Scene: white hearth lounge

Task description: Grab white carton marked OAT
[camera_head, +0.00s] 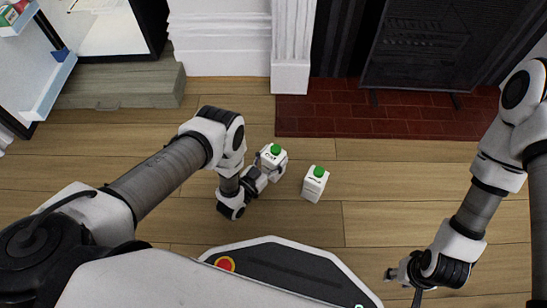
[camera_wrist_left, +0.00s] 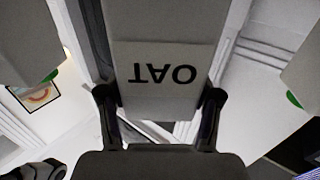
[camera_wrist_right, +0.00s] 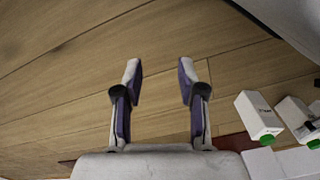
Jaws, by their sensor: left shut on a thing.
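The white carton marked OAT (camera_head: 272,157) has a green cap and stands upright in the head view. Its printed face fills the middle of the left wrist view (camera_wrist_left: 165,80), upside down, with a finger on each side. My left gripper (camera_head: 266,171) is shut on it. I cannot tell if its base touches a surface. A similar white, green-capped carton (camera_head: 314,184) stands just to the right, apart; its label is too small to read. My right gripper (camera_wrist_right: 160,75) is open and empty, its fingers spread, far from the cartons at the lower right of the head view (camera_head: 393,274).
In the left wrist view, white green-capped cartons show at the left (camera_wrist_left: 28,45) and right (camera_wrist_left: 303,75) edges. A red brick hearth (camera_head: 400,120) and white fireplace pillar (camera_head: 290,50) lie behind. A grey low bench (camera_head: 120,85) is at upper left. Wooden floor shows around the cartons.

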